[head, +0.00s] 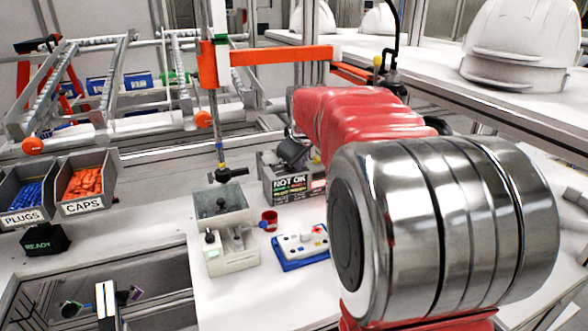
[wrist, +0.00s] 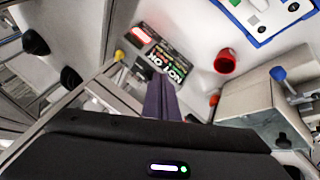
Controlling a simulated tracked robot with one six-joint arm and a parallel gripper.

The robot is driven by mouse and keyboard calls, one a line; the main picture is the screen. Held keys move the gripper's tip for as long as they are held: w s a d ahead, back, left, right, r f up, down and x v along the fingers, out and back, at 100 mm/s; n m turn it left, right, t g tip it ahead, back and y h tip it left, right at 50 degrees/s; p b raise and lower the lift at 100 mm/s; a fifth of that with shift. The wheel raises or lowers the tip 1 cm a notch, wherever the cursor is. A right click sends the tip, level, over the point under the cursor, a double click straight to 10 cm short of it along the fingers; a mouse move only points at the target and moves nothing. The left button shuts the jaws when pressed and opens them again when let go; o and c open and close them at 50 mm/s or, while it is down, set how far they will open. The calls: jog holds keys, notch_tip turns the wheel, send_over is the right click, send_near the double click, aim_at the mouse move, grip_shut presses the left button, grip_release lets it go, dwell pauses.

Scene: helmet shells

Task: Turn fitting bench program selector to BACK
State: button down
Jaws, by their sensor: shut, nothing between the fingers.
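My gripper shows in the wrist view as two purple fingers (wrist: 160,100), shut together with nothing between them. They point toward a grey box labelled NOT OK with a lit red display (wrist: 142,33). In the head view the NOT OK box (head: 290,188) stands at the middle, with a dark part of my wrist just above it; the fingertips are not clear there. A white control panel with a blue rim (head: 284,266) lies in front of the box, bearing several small controls. The panel also shows at the wrist view's top right (wrist: 262,37). I cannot make out a selector labelled BACK.
A red cup (head: 269,220) stands left of the panel. A pale fixture block (head: 232,262) with a clamp and black knob stands further left. Bins of blue plugs (head: 27,196) and orange caps (head: 85,184) sit at the far left. White helmets (head: 525,40) stand on the shelf.

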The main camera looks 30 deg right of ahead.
jog(key=shift+s+r, duration=0.9)
jog(key=shift+r, duration=0.2)
jog(key=shift+m, duration=0.3)
jog(key=s+a+f+m+y, duration=0.1)
jog(key=s+a+f, duration=0.3)
jog(key=s+a, duration=0.8)
jog(key=s+a+f+m+y, duration=0.1)
jog(key=s+a+f, duration=0.4)
jog(key=s+a, duration=0.8)
jog(key=a+y, duration=0.1)
jog(key=a, duration=0.1)
jog(key=shift+s+a+f+m+g, duration=0.15)
jog(key=shift+s+a+m+g, duration=0.1)
jog(key=shift+a+m+g, duration=0.05)
jog(key=shift+d, duration=0.1)
dwell(0.7)
